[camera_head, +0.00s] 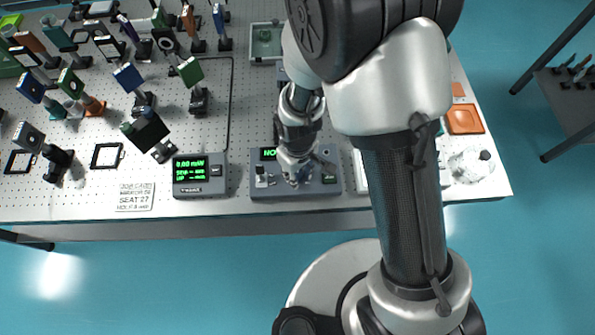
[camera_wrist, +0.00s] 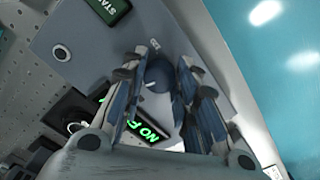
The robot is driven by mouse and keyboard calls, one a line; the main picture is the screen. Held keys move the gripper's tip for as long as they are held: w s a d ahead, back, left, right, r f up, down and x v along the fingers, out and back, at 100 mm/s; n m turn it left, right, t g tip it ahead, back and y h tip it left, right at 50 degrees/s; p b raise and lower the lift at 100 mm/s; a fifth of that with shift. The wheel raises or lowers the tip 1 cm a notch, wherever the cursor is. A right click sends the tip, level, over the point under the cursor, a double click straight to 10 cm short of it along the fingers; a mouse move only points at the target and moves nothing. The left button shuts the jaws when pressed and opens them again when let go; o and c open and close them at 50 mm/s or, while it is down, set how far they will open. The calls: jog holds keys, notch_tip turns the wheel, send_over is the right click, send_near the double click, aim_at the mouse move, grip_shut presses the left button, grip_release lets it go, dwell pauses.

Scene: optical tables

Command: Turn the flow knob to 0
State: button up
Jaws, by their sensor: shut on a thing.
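A grey instrument box (camera_head: 262,190) sits near the front edge of the table. Its lit green display (camera_head: 268,154) is partly covered by my gripper (camera_head: 296,178); the letters "NO" show, and in the wrist view the display (camera_wrist: 150,132) reads "NO F", the rest hidden. In the wrist view a dark round knob (camera_wrist: 158,74) stands between the two fingers of my gripper (camera_wrist: 163,62), which are shut on it. A small white mark shows near the knob. The knob's setting cannot be read. In the head view the knob is hidden by my gripper.
A power meter (camera_head: 200,187) reading 0.00 mW stands left of the box. A green "START" button (camera_wrist: 108,10) is on the same box. Several optic mounts fill the table's left side. An orange tray (camera_head: 464,119) lies at the right.

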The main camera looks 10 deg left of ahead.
aim_at(298, 174)
jog(key=shift+n, duration=1.9)
jog(key=o, duration=1.1)
jog(key=shift+c, duration=0.2)
jog(key=shift+r, duration=0.1)
notch_tip(298, 174, up, 12)
